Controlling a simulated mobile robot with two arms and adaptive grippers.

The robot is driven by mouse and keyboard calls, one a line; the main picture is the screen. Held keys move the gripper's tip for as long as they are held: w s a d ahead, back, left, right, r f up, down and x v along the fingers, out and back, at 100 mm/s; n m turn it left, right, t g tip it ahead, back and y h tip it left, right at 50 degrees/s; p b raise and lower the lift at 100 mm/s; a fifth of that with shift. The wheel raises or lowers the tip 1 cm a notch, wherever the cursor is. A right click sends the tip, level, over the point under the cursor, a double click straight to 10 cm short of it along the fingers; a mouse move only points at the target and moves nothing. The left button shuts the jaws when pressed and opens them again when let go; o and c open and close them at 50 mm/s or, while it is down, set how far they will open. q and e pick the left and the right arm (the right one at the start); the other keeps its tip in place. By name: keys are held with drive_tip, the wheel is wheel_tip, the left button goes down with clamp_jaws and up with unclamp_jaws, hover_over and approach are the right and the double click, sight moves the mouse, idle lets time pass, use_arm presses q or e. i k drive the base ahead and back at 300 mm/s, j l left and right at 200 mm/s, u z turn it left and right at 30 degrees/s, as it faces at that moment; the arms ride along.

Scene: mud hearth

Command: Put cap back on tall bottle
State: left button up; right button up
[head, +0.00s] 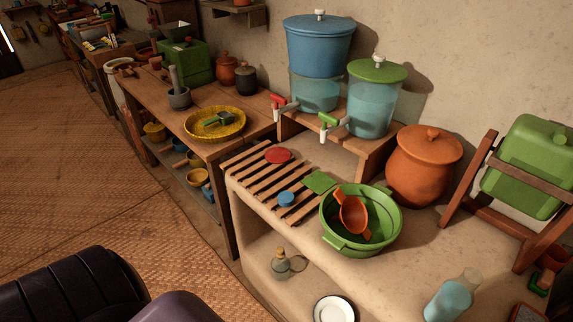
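A clear bottle (453,296) with blue liquid stands on the clay counter at the lower right, cut by the bottom edge of the view. Its top looks pale and I see no distinct cap on it. A small round blue piece (286,199), perhaps a cap, lies on the wooden slatted rack (247,170). A flat red disc (278,155) lies farther back on the rack. I cannot tell for sure which piece is the cap. A small bottle (281,264) stands on the shelf below the counter. Neither of my grippers is in view.
A green basin (331,235) holding an orange scoop (353,216) sits right of the rack. An orange clay pot (424,165), a tilted green container (529,165) on a wooden stand and two water dispensers (320,48) (374,100) stand behind. Bare counter lies between basin and bottle.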

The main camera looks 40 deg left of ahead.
sight(455, 296)
drive_tip(key=u, duration=1.2)
drive_tip(key=i+l+z, duration=0.1)
drive_tip(key=z, duration=1.4)
drive_tip(key=j+z, duration=0.1)
drive_tip(key=z, duration=0.5)
drive_tip(key=k+j+z, duration=0.1)
drive_tip(key=j+z, duration=0.15)
drive_tip(key=j, duration=0.2)
drive_tip(key=k+j+z, duration=0.25)
drive_tip(key=j, duration=0.15)
drive_tip(key=k+j+z, duration=0.1)
drive_tip(key=j+z, duration=0.15)
drive_tip(key=k+j+z, duration=0.25)
drive_tip(key=j, duration=0.2)
drive_tip(key=k+j, duration=0.65)
drive_tip(key=j, duration=0.15)
drive_tip(key=k+j+z, duration=0.1)
drive_tip(key=k+j, duration=0.55)
drive_tip(key=j, duration=0.2)
